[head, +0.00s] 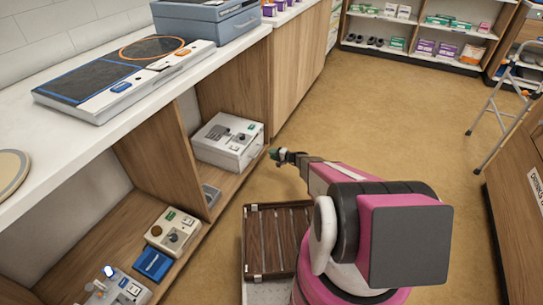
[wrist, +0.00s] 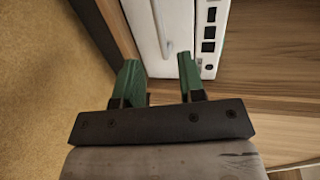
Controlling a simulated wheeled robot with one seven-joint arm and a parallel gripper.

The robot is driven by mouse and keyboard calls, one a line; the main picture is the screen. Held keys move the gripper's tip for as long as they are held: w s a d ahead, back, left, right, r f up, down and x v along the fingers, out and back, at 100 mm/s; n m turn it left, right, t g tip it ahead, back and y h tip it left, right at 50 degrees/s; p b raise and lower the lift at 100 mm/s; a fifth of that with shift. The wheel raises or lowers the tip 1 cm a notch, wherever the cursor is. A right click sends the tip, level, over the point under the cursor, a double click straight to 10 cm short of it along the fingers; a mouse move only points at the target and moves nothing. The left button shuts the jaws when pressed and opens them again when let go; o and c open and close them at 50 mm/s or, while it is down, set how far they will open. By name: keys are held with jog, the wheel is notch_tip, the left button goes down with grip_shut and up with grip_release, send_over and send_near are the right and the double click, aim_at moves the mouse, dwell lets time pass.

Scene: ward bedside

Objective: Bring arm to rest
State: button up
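My gripper (head: 277,154) is at the end of my arm, which reaches forward and to the left at the lower cabinet's open front. In the wrist view its two green fingers (wrist: 158,66) stand apart with nothing held between them.
A dark slatted wooden crate (head: 279,209) lies beside my body. The cabinet's lower shelf (head: 88,250) holds more devices and a blue box (head: 153,263). A counter (head: 50,140) overhangs on the left. A stepladder (head: 492,118) stands right. The tan floor (head: 390,125) ahead is clear.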

jog(key=s+d+r+n+g+h, duration=0.1)
jog(key=s+r+n+g+h, duration=0.6)
jog(key=s+r, duration=1.9)
jog(key=s+d+r+m+h, duration=0.1)
jog(key=s+d+r+h, duration=0.5)
jog(key=s+r, duration=0.4)
jog(key=shift+s+d+g+h, duration=0.15)
jog(key=shift+d+g+h, duration=0.15)
jog(key=shift+d+g, duration=0.15)
jog(key=shift+f, duration=0.1)
